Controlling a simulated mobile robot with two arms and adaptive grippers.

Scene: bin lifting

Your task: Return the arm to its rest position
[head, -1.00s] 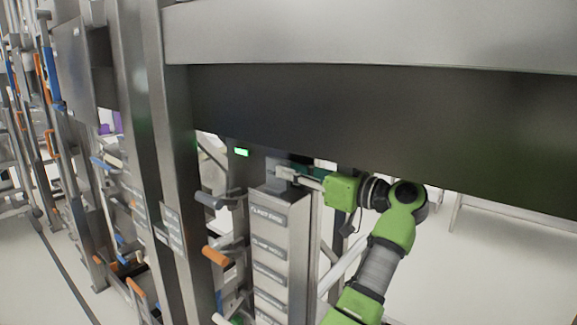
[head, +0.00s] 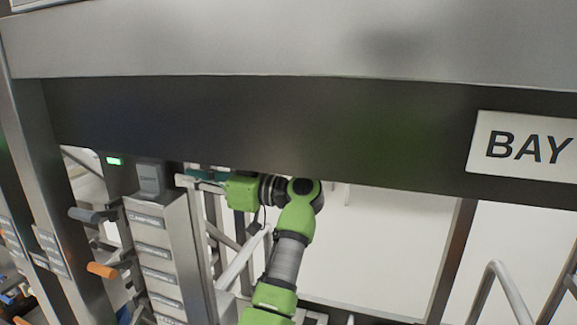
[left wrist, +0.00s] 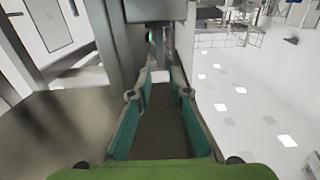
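My left arm is green and grey. It rises from the lower middle of the head view and bends left at the elbow. My left gripper (head: 182,181) points left beside a small grey box (head: 151,179) on top of a metal column, with a narrow gap between them. In the left wrist view, the gripper (left wrist: 161,74) has its two teal-padded fingers apart. My right gripper is out of view.
A column of labelled panels (head: 155,252) stands below the box, with an orange-ended handle (head: 102,270) to its left. A wide metal beam (head: 290,115) with a BAY sign (head: 522,147) crosses above the arm. Pale floor lies right of the arm.

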